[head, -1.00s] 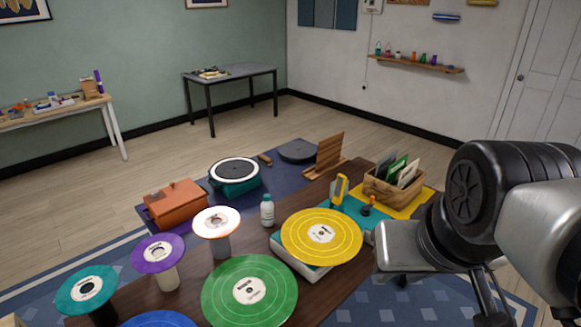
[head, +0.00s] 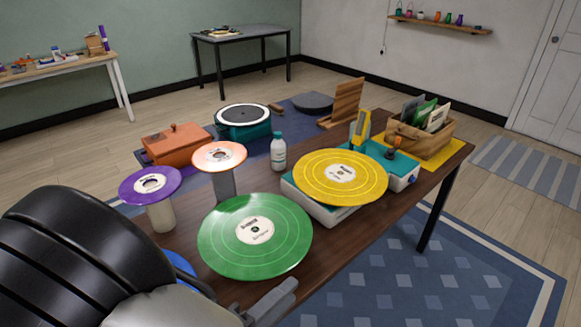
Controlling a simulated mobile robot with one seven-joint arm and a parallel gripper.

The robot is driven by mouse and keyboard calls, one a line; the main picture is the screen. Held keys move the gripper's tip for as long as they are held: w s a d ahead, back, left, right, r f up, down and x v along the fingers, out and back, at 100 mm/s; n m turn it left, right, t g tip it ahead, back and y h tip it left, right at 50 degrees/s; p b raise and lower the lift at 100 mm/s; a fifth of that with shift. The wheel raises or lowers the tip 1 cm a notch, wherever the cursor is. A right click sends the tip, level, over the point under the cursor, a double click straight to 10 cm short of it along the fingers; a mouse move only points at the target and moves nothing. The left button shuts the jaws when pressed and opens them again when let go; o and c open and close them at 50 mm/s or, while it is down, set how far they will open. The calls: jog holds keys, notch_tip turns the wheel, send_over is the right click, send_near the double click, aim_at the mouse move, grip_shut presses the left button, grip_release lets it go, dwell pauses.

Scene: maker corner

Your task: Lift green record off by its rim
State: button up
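My arm fills the lower left of the head view. A grey end part of my gripper (head: 272,301) shows at the bottom, just in front of the record's near rim. Its fingertips cannot be made out clearly, and I cannot tell whether it touches the rim. The record looks level.
A yellow record (head: 325,188) lies on a white and teal player to the right.

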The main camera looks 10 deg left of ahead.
aim_at(276, 271)
jog(key=a+f+n+t+y, duration=0.1)
jog(key=a, duration=0.1)
jog(key=s+a+f+n+t+y+b, duration=0.1)
jog(key=f+y, duration=0.1)
jog(key=s+a+f+n+t+y, duration=0.1)
jog(key=a+f, duration=0.1)
jog(key=shift+a+f+t+y+b, duration=0.25)
jog(key=shift+a+t+y+b, duration=0.05)
jog(key=shift+a, duration=0.05)
jog(key=b+x, duration=0.1)
jog(key=x, duration=1)
jog(key=shift+w, duration=0.2)
jog(key=shift+b+x, duration=0.5)
jog(key=shift+x, duration=2.15)
jog(key=shift+a+r, duration=0.15)
grip_shut()
